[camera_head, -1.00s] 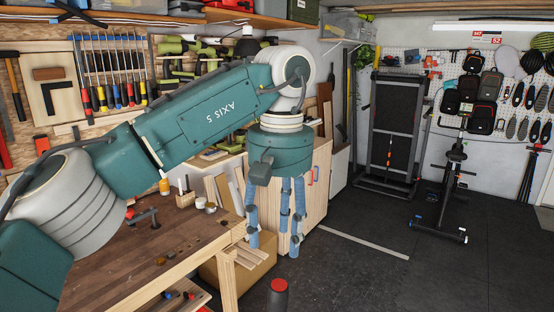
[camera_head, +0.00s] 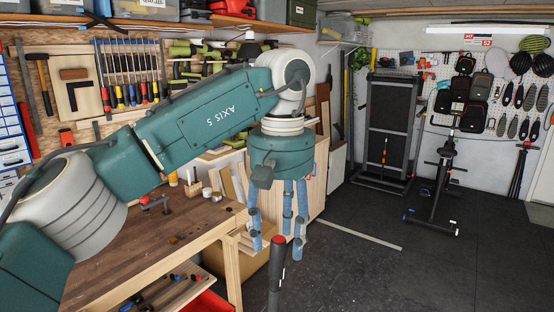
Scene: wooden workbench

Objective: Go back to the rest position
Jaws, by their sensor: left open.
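My left arm comes in from the left and reaches across the view above the workbench (camera_head: 128,243). My left gripper (camera_head: 277,245) hangs fingers down beyond the bench's right end, in front of a wooden cabinet. My right gripper is not in view.
A cardboard box (camera_head: 254,268) stands on the floor behind the gripper. A dark post with a red top (camera_head: 278,247) rises in front. Clear dark floor (camera_head: 365,275) lies to the right, with a folded treadmill (camera_head: 388,125) and an exercise bike (camera_head: 440,180) further back.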

